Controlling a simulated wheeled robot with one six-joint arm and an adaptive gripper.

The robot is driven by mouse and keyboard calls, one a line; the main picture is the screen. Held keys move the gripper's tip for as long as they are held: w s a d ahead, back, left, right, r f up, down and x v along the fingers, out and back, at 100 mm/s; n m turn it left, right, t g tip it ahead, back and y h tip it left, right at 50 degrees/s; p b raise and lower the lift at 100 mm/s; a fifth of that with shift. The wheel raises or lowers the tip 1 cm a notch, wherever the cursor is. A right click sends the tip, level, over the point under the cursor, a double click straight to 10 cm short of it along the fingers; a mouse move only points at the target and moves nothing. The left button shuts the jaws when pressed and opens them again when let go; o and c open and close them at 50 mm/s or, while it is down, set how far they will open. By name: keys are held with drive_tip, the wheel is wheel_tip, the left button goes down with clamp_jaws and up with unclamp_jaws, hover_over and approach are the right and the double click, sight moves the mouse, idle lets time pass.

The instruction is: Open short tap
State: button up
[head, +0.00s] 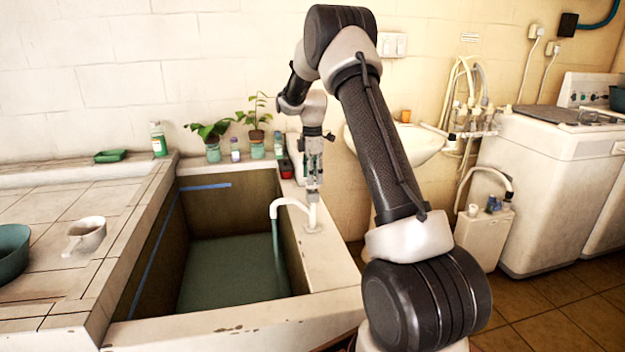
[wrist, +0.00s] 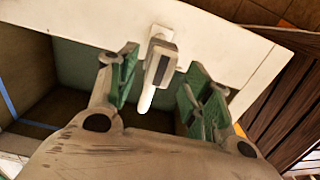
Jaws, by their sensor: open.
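The short white tap (head: 290,204) stands on the right rim of the sunken basin, its curved spout bent over the basin. In the wrist view the tap (wrist: 147,98) has a pale block with a dark inset at its top, between my fingers. My gripper (head: 314,184) points down just above the tap. In the wrist view my gripper (wrist: 163,75) is open, with a green-padded finger on either side of the tap and gaps showing between. A thin greenish strip hangs below the spout in the head view; I cannot tell whether it is water.
The basin (head: 146,262) has pale rims. Potted plants (head: 256,134), bottles and a red item (head: 286,168) stand at its back. A wall sink (head: 428,150) and white machine (head: 545,190) are at right.

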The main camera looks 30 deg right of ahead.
wheel_tip(320, 180, up, 10)
drive_tip(key=shift+r, duration=0.15)
idle(0.6)
drive_tip(key=s+a+f+m, duration=0.1)
drive_tip(key=s+f+m, duration=0.2)
drive_tip(key=s+m, duration=0.4)
drive_tip(key=s+a+r+m+t, duration=0.1)
drive_tip(key=s+a+r+m, duration=0.1)
drive_tip(key=s, duration=0.9)
drive_tip(key=s+a+r+m+t, duration=0.2)
drive_tip(key=s+a+r+m, duration=0.1)
drive_tip(key=s, duration=0.8)
drive_tip(key=s+a+r+m+t, duration=0.1)
drive_tip(key=s+a+r+m, duration=0.2)
drive_tip(key=s, duration=0.9)
drive_tip(key=shift+a+r, duration=0.7)
drive_tip(key=shift+r, duration=0.55)
